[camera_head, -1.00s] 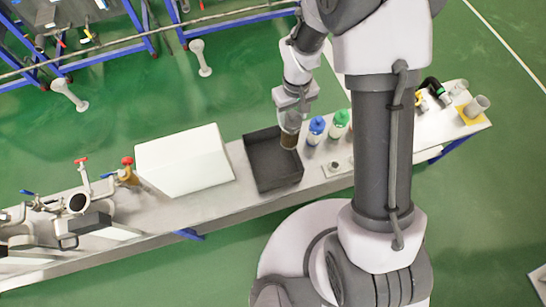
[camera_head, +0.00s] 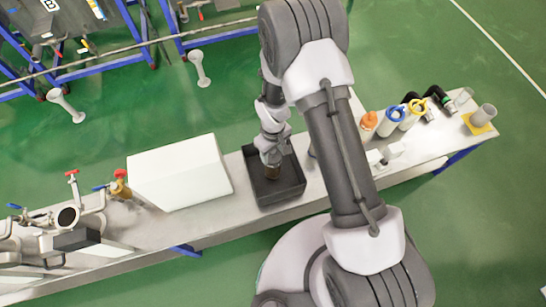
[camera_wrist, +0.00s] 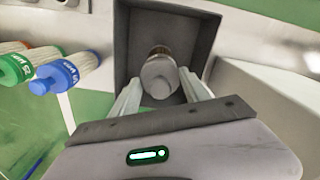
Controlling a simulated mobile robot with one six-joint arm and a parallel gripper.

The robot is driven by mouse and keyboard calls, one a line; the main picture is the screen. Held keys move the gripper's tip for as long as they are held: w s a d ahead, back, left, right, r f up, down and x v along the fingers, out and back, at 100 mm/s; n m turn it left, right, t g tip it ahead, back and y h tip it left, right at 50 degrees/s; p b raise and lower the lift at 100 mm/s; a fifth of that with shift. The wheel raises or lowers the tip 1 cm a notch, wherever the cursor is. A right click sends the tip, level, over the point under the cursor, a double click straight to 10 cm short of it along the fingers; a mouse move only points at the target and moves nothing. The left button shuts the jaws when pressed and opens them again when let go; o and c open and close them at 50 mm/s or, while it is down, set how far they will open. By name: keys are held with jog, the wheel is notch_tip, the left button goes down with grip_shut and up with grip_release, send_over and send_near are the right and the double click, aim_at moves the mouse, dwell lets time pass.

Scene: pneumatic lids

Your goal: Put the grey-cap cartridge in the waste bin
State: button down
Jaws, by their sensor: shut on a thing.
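The grey-cap cartridge (camera_wrist: 160,76) is between the fingers of my gripper (camera_wrist: 161,92) in the wrist view, its grey cap toward the camera. The dark, open-topped waste bin (camera_wrist: 122,45) lies beyond it, and the cartridge shows against the bin's inside. In the head view my gripper (camera_head: 270,156) is over the waste bin (camera_head: 290,192), with the brownish body of the cartridge (camera_head: 271,173) below it. I cannot tell how far the cartridge is from the bin floor. My gripper is shut on the cartridge.
A white sloped box (camera_head: 180,172) stands left of the bin. Orange-capped (camera_head: 369,122) and other bottles stand farther right. Valves and pipes (camera_head: 68,215) occupy the bench's left end.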

jog(key=shift+f+b, duration=0.35)
jog(key=shift+f, duration=0.8)
jog(key=c, duration=0.5)
grip_release()
